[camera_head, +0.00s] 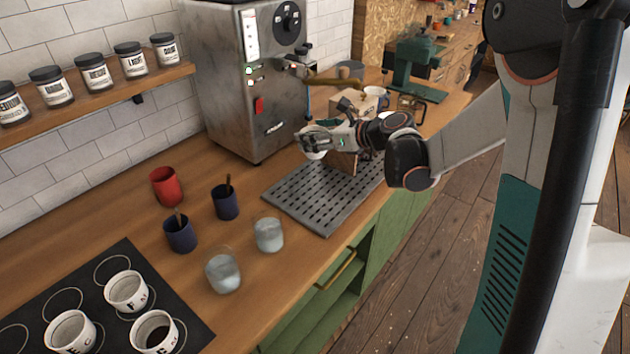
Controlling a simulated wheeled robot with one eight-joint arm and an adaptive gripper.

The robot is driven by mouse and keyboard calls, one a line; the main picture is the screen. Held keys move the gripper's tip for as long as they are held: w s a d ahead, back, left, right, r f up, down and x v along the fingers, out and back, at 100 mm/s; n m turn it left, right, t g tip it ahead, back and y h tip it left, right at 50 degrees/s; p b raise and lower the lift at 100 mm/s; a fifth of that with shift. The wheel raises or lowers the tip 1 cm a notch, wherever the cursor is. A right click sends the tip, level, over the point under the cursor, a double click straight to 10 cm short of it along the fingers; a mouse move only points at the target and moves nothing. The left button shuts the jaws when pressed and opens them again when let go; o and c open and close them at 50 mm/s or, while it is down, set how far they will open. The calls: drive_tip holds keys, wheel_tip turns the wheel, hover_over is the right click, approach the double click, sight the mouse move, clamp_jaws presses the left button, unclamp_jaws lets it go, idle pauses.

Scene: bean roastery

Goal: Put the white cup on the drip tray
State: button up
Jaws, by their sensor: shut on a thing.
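The white cup (312,154) is at my gripper, over the back part of the drip tray, near the front of the steel machine. My gripper (316,138) is shut on the cup and hides part of it. The drip tray (310,209) is a grey slotted plate lying flat on the wooden counter. Its front part is bare. I cannot tell whether the cup touches the tray or hangs just above it. My arm reaches in from the right and hides the tray's right back corner.
The steel machine (232,84) stands behind the tray. Two glasses (269,236), dark blue cups (225,203) and a red cup (165,187) stand left of it. Lettered white cups (126,290) sit on a black mat (85,270). A wooden box (352,103) is behind my gripper.

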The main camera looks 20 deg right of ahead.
wheel_tip(320, 180, down, 13)
drive_tip(key=b, duration=0.4)
drive_tip(key=shift+f+b, duration=0.2)
drive_tip(key=shift+b, duration=0.1)
drive_tip(key=o, duration=1.2)
drive_tip(key=shift+r, duration=0.1)
drive_tip(key=shift+r, duration=0.15)
drive_tip(key=p+v, duration=0.3)
drive_tip(key=v, duration=0.9)
